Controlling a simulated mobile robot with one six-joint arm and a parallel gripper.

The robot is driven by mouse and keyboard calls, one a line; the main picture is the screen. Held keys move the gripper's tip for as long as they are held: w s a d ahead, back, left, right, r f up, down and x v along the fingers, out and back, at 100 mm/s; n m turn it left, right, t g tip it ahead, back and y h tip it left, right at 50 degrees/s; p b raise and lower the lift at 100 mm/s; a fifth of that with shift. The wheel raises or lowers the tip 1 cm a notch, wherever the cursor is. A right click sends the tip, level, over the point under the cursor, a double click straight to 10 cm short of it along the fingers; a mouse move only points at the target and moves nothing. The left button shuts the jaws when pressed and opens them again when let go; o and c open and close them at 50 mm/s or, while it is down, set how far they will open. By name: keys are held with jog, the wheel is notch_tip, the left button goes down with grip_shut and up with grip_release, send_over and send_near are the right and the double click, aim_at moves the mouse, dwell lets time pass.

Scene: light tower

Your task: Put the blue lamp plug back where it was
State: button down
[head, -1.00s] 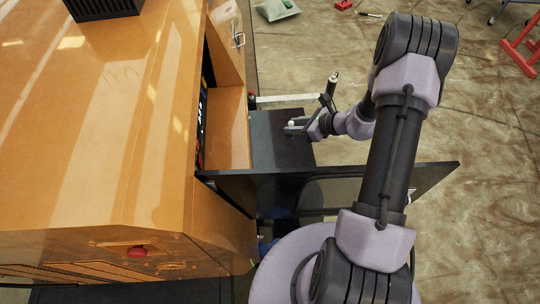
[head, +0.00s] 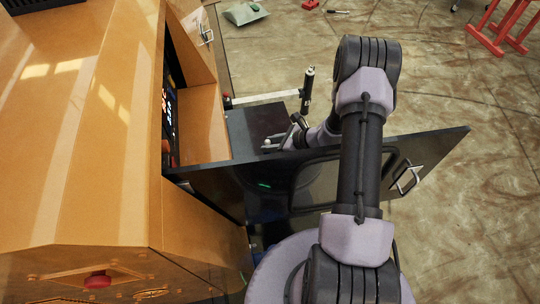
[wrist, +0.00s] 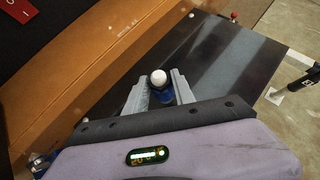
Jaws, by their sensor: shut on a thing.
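The blue lamp plug (wrist: 161,88), with a round white top and a blue body, stands between my fingers in the wrist view. My gripper (wrist: 159,92) is shut on it. In the head view my gripper (head: 272,146) is over the dark shelf (head: 258,121), close to the upper edge of the open black door. The plug is too small there to make out clearly. Its lower end is hidden in the wrist view, so I cannot tell whether it touches anything.
The orange cabinet (head: 90,150) fills the left, with its opening beside the shelf. The open black door (head: 430,155), with a metal handle, extends to the right, partly behind my arm. A black cylinder (head: 308,90) stands on a pale bar beyond the shelf. Open floor lies right.

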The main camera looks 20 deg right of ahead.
jog(key=shift+f+b, duration=0.65)
jog(key=shift+f, duration=1.35)
jog(key=c, duration=1)
grip_release()
jog(key=shift+r, duration=0.1)
jog(key=shift+c, duration=0.2)
jog(key=p+v, duration=0.3)
jog(key=v, duration=0.9)
jog(key=shift+p, duration=0.4)
jog(key=shift+s, duration=0.1)
